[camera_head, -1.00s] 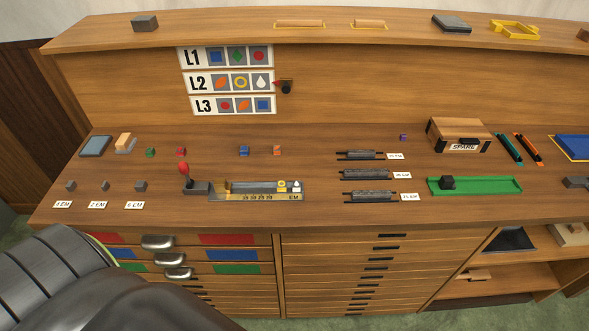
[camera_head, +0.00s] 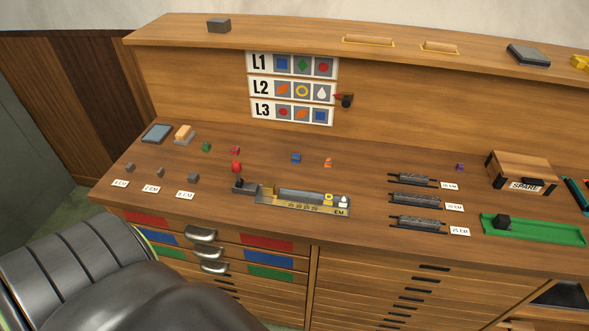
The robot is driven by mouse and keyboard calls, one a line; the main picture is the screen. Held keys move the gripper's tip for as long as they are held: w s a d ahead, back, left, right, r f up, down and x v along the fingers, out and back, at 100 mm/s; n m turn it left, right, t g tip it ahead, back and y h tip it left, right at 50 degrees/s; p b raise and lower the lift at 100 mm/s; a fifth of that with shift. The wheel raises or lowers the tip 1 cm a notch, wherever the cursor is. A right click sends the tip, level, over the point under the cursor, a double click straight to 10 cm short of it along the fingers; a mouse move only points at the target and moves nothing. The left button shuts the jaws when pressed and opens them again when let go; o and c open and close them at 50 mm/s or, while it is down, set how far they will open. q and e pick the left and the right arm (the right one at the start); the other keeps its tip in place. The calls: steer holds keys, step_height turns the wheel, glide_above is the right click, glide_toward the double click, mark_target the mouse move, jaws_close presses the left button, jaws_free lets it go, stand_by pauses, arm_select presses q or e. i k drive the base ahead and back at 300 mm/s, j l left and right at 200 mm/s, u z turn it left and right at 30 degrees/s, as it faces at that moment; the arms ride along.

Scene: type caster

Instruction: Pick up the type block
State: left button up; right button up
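Several small type blocks stand on the wooden desk: a green block (camera_head: 206,147), a red block (camera_head: 235,150), a blue block (camera_head: 296,158), an orange block (camera_head: 327,162) and a purple block (camera_head: 460,167). The frames do not show which one the task means. A composing stick (camera_head: 305,201) with a yellow piece and a white piece at its right end lies at the desk's front. A dark arm of mine fills the lower left. Neither gripper's fingertips are in view.
A sign board (camera_head: 290,89) with rows L1, L2 and L3 is on the back panel. A red-knobbed lever (camera_head: 237,168) stands left of the stick. Grey blocks (camera_head: 193,177), dark racks (camera_head: 414,200), a green tray (camera_head: 545,231) and a SPARE box (camera_head: 521,171) occupy the desk.

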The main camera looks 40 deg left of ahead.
mark_target(329, 161)
steer(key=u, duration=1.2)
steer(key=i+j+u, duration=0.2)
steer(key=i+j, duration=0.1)
steer(key=i, duration=0.1)
